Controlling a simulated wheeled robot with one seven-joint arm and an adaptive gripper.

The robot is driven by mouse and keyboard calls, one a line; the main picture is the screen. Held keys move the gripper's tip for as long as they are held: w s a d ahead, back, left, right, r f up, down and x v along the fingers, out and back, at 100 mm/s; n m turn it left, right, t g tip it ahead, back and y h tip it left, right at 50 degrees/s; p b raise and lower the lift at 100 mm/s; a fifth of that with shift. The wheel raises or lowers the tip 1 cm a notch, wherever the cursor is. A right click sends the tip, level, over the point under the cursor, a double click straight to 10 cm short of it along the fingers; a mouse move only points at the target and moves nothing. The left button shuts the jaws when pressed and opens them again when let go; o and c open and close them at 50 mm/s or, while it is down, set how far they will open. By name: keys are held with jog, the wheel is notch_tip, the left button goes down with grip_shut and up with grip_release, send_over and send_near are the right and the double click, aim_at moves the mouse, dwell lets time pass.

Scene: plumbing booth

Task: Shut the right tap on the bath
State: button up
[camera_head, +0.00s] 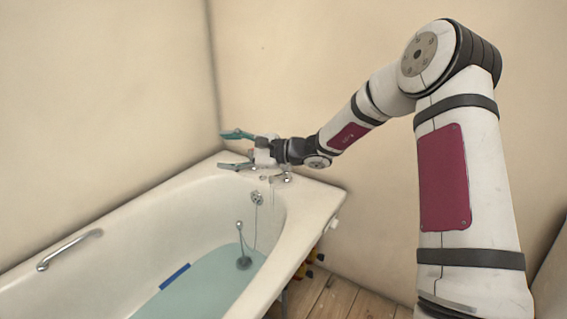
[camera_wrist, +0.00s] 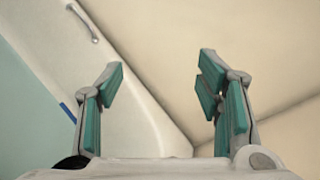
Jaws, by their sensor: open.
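The white bath (camera_head: 318,203) stands against the wall, with pale blue water in it. A chrome tap (camera_head: 287,177) shows at the tap end, just below and to the right of my gripper; its handle is small and partly hidden by the gripper. My gripper (camera_head: 226,150) is open and empty above the tap end of the bath, its fingers pointing left. In the wrist view my gripper (camera_wrist: 160,88) has its teal-padded fingers wide apart with nothing between them. No tap shows in the wrist view. I cannot tell how far the right tap is turned.
A chrome grab rail (camera_head: 70,250) runs along the bath's left rim. A plug (camera_head: 244,262) with a chain hangs inside, and a blue strip (camera_head: 174,277) lies at the waterline. Plain walls close in behind. Wooden floor (camera_head: 345,295) shows at the right.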

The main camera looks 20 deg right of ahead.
jog(key=w+d+f+m+t+h, duration=0.2)
jog(key=w+d+f+m+h, duration=0.2)
jog(key=d, duration=0.5)
jog(key=w+d+f+m+t+h+b, duration=0.1)
jog(key=w+d+f+m+t+h, duration=0.2)
jog(key=d+f+m, duration=0.6)
jog(key=w+d+f+m+t+h, duration=0.3)
jog(key=w+d+f+m+h, duration=0.2)
jog(key=d+f, duration=0.4)
jog(key=shift+d+m+h+b, duration=0.15)
jog(key=shift+m+h+b, duration=0.2)
jog(key=shift+m, duration=0.45)
jog(key=shift+w+d+f, duration=0.1)
jog(key=shift+w, duration=0.4)
jog(key=w+b, duration=0.2)
jog(key=w, duration=0.1)
jog(key=w+b, duration=0.1)
jog(key=w, duration=0.3)
jog(key=w+b, duration=0.2)
jog(key=w, duration=0.1)
jog(key=shift+w+a+b, duration=0.3)
jog(key=shift+w+a, duration=0.05)
jog(key=shift+w, duration=0.05)
jog(key=shift+w+b, duration=0.45)
jog(key=shift+w, duration=0.45)
jog(key=shift+a, duration=0.1)
jog(key=c, duration=1.2)
